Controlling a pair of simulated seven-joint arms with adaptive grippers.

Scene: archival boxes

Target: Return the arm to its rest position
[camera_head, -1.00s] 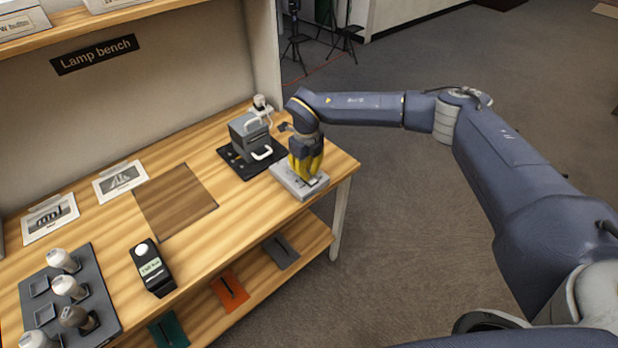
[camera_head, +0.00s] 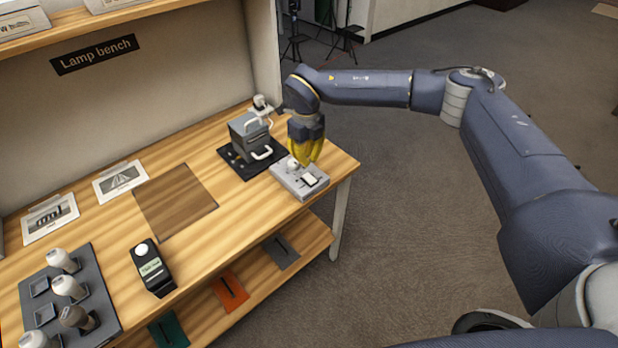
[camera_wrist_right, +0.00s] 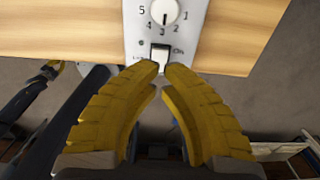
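My right gripper (camera_head: 308,160), with yellow fingers, hovers over the grey control box (camera_head: 287,180) at the right end of the bench. It is apart from the box. In the wrist view my right gripper (camera_wrist_right: 163,68) has its curved fingers drawn in, tips almost together, holding nothing. The control box (camera_wrist_right: 196,42) shows there with a white numbered dial (camera_wrist_right: 164,11) and a white rocker switch (camera_wrist_right: 160,55) just beyond the fingertips. A dark arm with a yellow tip (camera_wrist_right: 56,68), apparently my left gripper, shows small at the left of the wrist view. It is outside the head view.
A grey lamp housing (camera_head: 248,135) with a white handle stands on a black mat behind the box. A black meter (camera_head: 151,267), a bulb tray (camera_head: 100,295) and picture cards (camera_head: 120,181) lie further left. Open floor (camera_head: 400,220) lies right of the bench.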

